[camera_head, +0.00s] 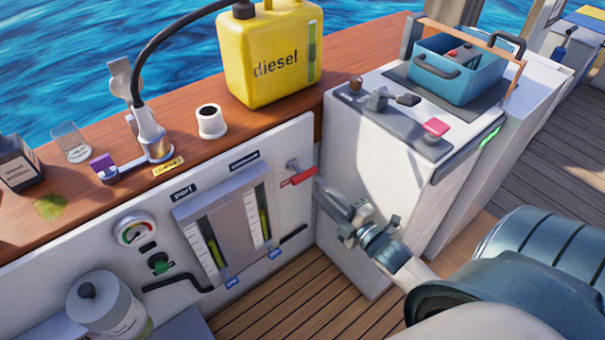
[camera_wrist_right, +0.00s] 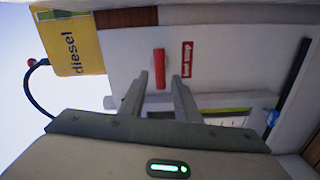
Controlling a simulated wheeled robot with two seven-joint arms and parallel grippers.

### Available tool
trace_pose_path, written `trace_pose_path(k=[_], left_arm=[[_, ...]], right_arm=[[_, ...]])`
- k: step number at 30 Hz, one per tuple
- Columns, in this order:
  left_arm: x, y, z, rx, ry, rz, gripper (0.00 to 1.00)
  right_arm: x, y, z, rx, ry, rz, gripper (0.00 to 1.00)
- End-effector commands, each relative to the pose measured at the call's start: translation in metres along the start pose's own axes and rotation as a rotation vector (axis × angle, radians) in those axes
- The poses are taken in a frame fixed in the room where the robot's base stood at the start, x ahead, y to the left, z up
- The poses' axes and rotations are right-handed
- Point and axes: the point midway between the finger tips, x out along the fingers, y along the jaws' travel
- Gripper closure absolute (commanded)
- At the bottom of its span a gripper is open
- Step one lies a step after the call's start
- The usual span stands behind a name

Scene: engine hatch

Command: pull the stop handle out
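The stop handle (camera_head: 303,175) is a small red bar on a grey stem at the right end of the white panel. In the right wrist view the red bar (camera_wrist_right: 159,62) lies ahead of my fingers, beside a red label (camera_wrist_right: 187,60). My right gripper (camera_head: 323,190) is just right of and below the handle in the head view. Its two fingers (camera_wrist_right: 157,80) are apart, with the bar's near end lined up with the gap. I see no grip on the bar, and contact is unclear. My left gripper is not in view.
A white cabinet (camera_head: 375,150) with a blue toolbox (camera_head: 455,75) stands close right of the panel. A yellow diesel can (camera_head: 270,55) and a white cup (camera_head: 211,121) stand on the wooden ledge. Two sight gauges (camera_head: 235,235) are left of the handle.

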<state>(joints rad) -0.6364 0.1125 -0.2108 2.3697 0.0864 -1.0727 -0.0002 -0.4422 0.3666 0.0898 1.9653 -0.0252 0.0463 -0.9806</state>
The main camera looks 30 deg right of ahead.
Motion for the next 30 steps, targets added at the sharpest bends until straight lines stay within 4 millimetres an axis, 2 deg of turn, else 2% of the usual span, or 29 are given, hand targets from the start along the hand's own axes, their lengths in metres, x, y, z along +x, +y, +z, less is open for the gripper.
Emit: trace_pose_path(k=[9, 15, 21, 30], left_arm=[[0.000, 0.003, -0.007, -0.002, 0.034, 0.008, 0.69], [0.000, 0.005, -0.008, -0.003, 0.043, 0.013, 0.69], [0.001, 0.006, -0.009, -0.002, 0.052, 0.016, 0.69], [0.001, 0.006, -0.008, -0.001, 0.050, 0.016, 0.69]], right_arm=[[0.054, 0.000, 0.000, 0.000, 0.001, 0.002, 0.70], [0.078, 0.000, 0.000, 0.001, 0.000, 0.001, 0.70], [0.088, 0.000, 0.000, 0.000, 0.000, -0.001, 0.70], [0.089, 0.000, 0.000, 0.001, 0.000, -0.001, 0.70]])
